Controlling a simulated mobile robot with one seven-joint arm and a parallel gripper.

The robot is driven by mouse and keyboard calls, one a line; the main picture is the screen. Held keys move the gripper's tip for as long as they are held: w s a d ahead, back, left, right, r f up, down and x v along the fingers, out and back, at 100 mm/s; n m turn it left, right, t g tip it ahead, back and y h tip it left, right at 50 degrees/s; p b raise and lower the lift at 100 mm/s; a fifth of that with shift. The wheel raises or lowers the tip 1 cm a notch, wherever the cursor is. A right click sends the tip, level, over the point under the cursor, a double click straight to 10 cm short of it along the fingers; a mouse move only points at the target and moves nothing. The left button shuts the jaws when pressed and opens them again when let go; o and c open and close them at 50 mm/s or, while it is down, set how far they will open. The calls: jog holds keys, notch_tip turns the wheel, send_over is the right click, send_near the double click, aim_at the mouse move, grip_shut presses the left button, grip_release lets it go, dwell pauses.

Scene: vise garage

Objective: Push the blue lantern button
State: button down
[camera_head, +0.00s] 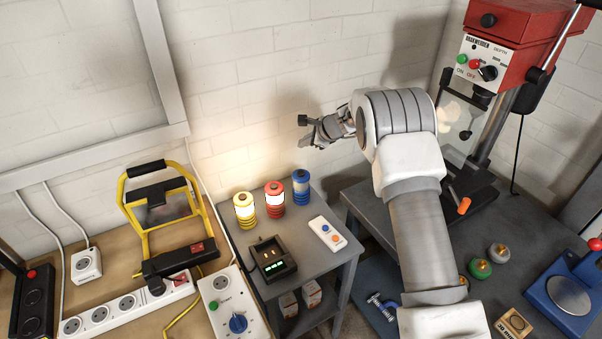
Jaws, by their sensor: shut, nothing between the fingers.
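The blue lantern (301,188) stands upright at the back right of a small grey table (327,266). Its window looks grey and dimmer than those of the lit yellow lantern (244,211) and red lantern (275,199) to its left. Any button on the blue lantern is too small to make out. A white box (327,234) with a blue and an orange button lies in front of the blue lantern. My gripper (304,132) is shut and empty. It shows above the blue lantern in the picture, near the wall, apart from it.
A black battery charger (272,258) sits at the table's front left. On the left bench are a yellow work light (165,220), a power strip (125,305) and a control box (233,303). A red drill press (515,40) stands at right, behind my arm.

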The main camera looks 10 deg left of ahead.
aim_at(304, 174)
jog(key=shift+f+b, duration=3.2)
jog(key=shift+f, duration=1.15)
jog(key=shift+f, duration=0.15)
jog(key=shift+f+b, duration=0.25)
jog(key=shift+b, duration=0.15)
jog(key=shift+f+b, duration=0.45)
jog(key=shift+f, duration=0.05)
jog(key=shift+r, duration=0.15)
jog(key=shift+r+p, duration=0.55)
jog(key=shift+r, duration=0.15)
jog(key=shift+r, duration=0.1)
notch_tip(304, 174, up, 5)
jog(key=p, duration=0.3)
jog(key=shift+p, duration=0.3)
